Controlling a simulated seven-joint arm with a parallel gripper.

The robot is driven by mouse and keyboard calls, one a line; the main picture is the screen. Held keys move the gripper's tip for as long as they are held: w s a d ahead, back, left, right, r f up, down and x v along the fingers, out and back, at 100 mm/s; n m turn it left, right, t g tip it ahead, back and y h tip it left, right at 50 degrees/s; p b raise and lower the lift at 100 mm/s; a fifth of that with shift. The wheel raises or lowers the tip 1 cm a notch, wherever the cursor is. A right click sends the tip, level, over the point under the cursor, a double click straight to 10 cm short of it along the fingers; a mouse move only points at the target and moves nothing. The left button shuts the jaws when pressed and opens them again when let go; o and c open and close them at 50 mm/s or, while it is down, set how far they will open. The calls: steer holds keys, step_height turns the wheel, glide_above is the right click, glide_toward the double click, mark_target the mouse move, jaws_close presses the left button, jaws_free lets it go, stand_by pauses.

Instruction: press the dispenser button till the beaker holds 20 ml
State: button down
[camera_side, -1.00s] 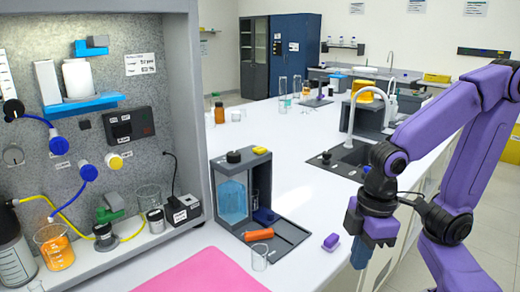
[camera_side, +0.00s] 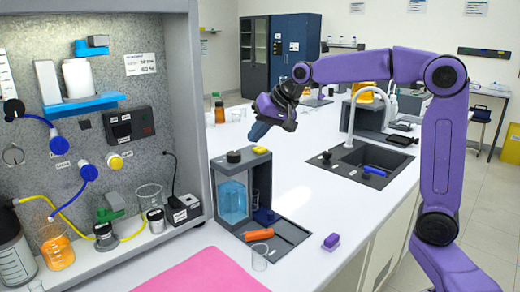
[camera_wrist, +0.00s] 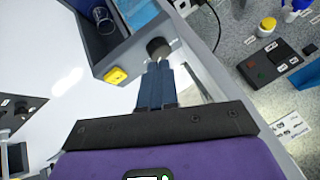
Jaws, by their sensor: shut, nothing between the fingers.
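The dispenser (camera_side: 233,158) is a grey housing with a clear tank of blue liquid, standing on the white bench. On its top are a black cap (camera_side: 234,157) and a yellow button (camera_side: 259,150). In the wrist view the yellow button (camera_wrist: 116,75) lies left of the fingertips, and the black cap (camera_wrist: 158,46) just beyond them. My gripper (camera_side: 256,134), with blue fingers, is shut and empty above the dispenser top, apparently not touching the button. A glass vessel with blue in it (camera_wrist: 103,18) shows in the dispenser's bay; its level cannot be read.
A small clear glass (camera_side: 259,258) stands at the dispenser's front edge. An orange-handled tool (camera_side: 258,234) lies on its base. A purple block (camera_side: 331,241) and a pink mat (camera_side: 205,272) lie nearby. A grey rig panel (camera_side: 200,120) rises at left. A sink (camera_side: 345,172) is at right.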

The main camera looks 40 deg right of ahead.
mark_target(263, 149)
steer(key=w+d+r+m+t+h, duration=0.1)
steer(key=w+d+r+m+t, duration=0.1)
steer(key=w+d, duration=0.4)
step_height(263, 149, up, 2)
steer(key=d+m, duration=0.1)
steer(key=d, duration=0.1)
steer(key=shift+w+d+m, duration=0.3)
steer(key=shift+d+m, duration=0.05)
steer(key=shift+m, duration=0.05)
steer(key=shift+f, duration=4.35)
steer(key=shift+f, duration=0.4)
steer(key=shift+f, duration=0.6)
steer(key=shift+r, duration=1.05)
